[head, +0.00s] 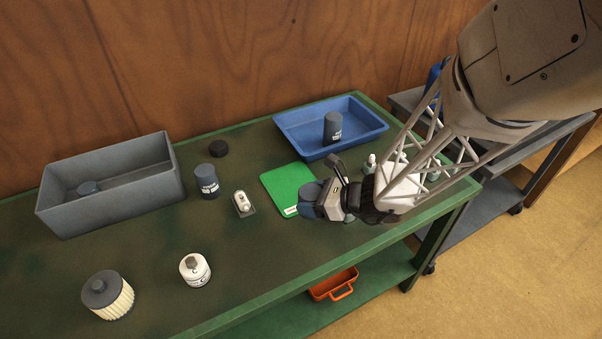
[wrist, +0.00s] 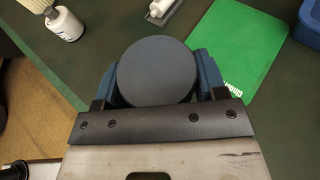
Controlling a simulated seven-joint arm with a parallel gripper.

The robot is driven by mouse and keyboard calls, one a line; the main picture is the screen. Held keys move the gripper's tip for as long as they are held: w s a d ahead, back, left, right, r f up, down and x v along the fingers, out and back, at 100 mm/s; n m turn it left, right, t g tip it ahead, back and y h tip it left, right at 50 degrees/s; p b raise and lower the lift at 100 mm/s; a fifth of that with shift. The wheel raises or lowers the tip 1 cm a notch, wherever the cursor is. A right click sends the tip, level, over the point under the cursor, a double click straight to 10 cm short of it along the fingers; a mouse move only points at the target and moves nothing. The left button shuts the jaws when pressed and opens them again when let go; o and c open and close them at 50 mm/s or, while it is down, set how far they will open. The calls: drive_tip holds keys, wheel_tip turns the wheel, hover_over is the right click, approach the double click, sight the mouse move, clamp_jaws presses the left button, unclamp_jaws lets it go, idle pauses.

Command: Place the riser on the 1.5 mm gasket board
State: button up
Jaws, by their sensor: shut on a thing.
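A round slate-grey piece, likely the riser (wrist: 155,72), is between the blue fingers of my gripper (wrist: 155,80). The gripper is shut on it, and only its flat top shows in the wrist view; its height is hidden. In the head view my gripper (head: 312,199) is at the near right edge of a green board (head: 284,186), likely the gasket board.
A blue tray (head: 290,127) with a dark cylinder (head: 333,126) stands behind the board.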

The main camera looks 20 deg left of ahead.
drive_tip(key=shift+f, duration=1)
hover_over(294, 186)
drive_tip(key=shift+f, duration=0.75)
drive_tip(key=shift+f, duration=1.75)
drive_tip(key=shift+f, duration=0.15)
